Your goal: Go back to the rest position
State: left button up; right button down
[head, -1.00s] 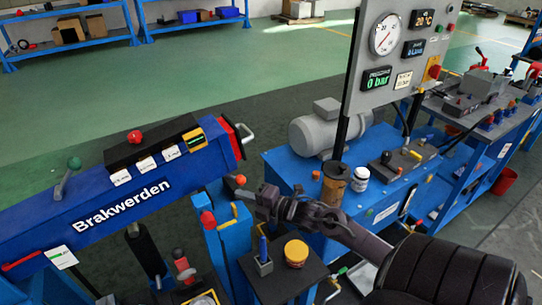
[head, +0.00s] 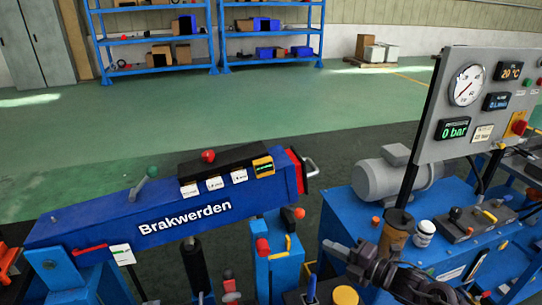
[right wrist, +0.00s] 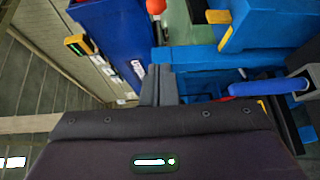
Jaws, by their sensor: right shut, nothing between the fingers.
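My right gripper (head: 335,250) is in the lower right of the head view, with its arm coming from the bottom right. Its dark fingers are shut and empty, and they also show in the right wrist view (right wrist: 158,88). It is in front of the blue pump bench (head: 352,212), left of the brown cylinder (head: 396,232). The blue crane boom marked Brakwerden (head: 110,228) lies to its left, apart from it. The boom's blue side also shows in the right wrist view (right wrist: 118,35). My left gripper is out of view.
A gauge panel (head: 490,95) stands on the right above the bench with its grey motor (head: 385,178). A blue post with a red knob (head: 263,247) and a yellow-lidded jar (head: 345,296) are close to the gripper. Blue shelves (head: 215,65) stand far back across open green floor (head: 260,115).

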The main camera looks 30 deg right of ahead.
jog(key=shift+a, duration=0.15)
jog(key=a+f+m+g+h, duration=0.3)
jog(key=a+f+m+h, duration=0.15)
jog(key=m, duration=0.35)
jog(key=s+a+m+g, duration=0.9)
jog(key=s+a+m, duration=0.25)
jog(key=a, duration=0.45)
notch_tip(320, 180, down, 30)
jog(key=s+g, duration=0.2)
jog(key=s+d+f, duration=0.2)
jog(key=s+f, duration=0.7)
jog(key=s, duration=0.1)
jog(key=s+d+f+g, duration=0.1)
jog(key=s+f, duration=0.8)
jog(key=shift+s+d+f+h, duration=0.2)
jog(key=shift+s+d+h, duration=0.15)
jog(key=shift+m, duration=0.25)
